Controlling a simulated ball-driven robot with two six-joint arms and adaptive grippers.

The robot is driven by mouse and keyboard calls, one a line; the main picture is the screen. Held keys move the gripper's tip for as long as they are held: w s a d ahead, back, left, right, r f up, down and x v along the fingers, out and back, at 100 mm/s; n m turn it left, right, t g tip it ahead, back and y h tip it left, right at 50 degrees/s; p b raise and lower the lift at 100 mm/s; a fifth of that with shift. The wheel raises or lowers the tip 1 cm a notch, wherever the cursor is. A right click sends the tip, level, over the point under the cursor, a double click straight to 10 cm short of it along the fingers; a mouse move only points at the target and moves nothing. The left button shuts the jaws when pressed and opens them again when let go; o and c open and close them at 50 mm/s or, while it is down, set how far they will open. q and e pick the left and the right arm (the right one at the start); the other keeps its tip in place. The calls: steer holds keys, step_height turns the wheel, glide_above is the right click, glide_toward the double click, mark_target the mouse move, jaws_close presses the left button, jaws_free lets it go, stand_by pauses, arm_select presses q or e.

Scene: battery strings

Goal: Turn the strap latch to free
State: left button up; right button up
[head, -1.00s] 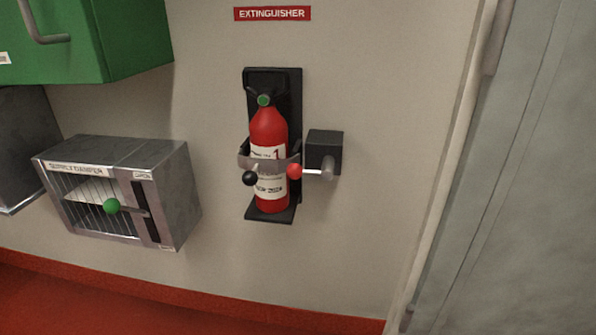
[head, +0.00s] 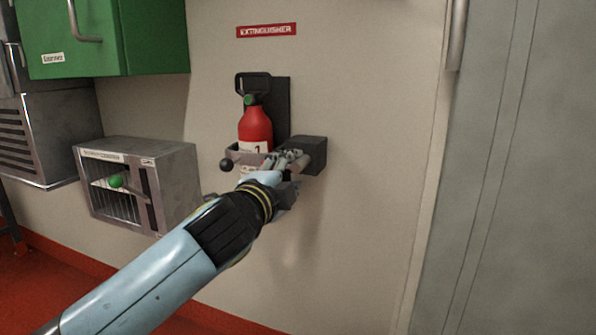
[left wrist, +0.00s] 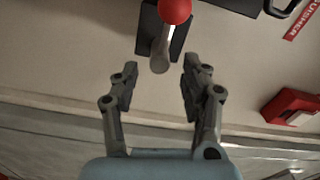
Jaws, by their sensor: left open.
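The red extinguisher (head: 254,126) stands upright in its black wall bracket (head: 282,98); its lower part is hidden by my arm. A grey strap (head: 236,153) crosses its front, with a black ball knob (head: 226,165) at the left. The black latch box (head: 312,151) is at the right. My left gripper (head: 288,160) is open in front of the box and hides the latch lever in the head view. In the left wrist view, the lever (left wrist: 161,50) with its red knob (left wrist: 174,10) lies just beyond and between the open fingertips (left wrist: 160,66). Contact cannot be told.
A grey metal box (head: 172,190) with a green knob (head: 116,181) is on the wall at the left, below a green cabinet (head: 150,36). A red EXTINGUISHER sign (head: 266,30) is above. The wall right of the latch box is clear up to a door frame (head: 436,190).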

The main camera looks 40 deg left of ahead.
mark_target(295, 169)
arm_select(q)
steer(key=shift+x, duration=2.05)
arm_select(e)
steer(key=shift+w+a+r, duration=0.15)
steer(key=shift+w+r, duration=0.1)
steer(key=shift+r, duration=0.25)
steer(key=shift+w+a+r, duration=0.15)
steer(key=shift+w+r, duration=0.1)
steer(key=shift+r, duration=0.25)
arm_select(q)
steer(key=shift+a, duration=0.1)
steer(key=shift+f, duration=0.1)
jaws_close()
